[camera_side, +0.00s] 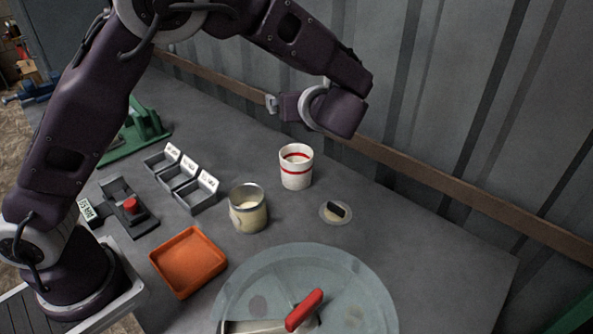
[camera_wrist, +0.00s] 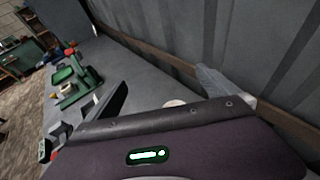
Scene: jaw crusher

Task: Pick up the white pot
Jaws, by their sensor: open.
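The white pot (camera_side: 297,168) with red bands stands upright on the grey bench in the side view, near the wall. My gripper (camera_side: 272,103) is above the bench and above the pot, slightly left of it, apart from it and pointing left in the side view. In the wrist view my gripper (camera_wrist: 168,92) shows its two fingers spread wide apart, with nothing held. A small pale rounded edge shows between them, mostly hidden by the gripper body; I cannot tell whether it is the white pot.
A metal tin (camera_side: 248,210) stands beside the pot. A small round lid with a black handle (camera_side: 336,212) lies to its right. An orange tray (camera_side: 188,262), a large round disc (camera_side: 262,262), grey labelled bins (camera_side: 196,196) and a red-button box (camera_side: 130,207) are nearby. The wall (camera_side: 440,90) is close behind.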

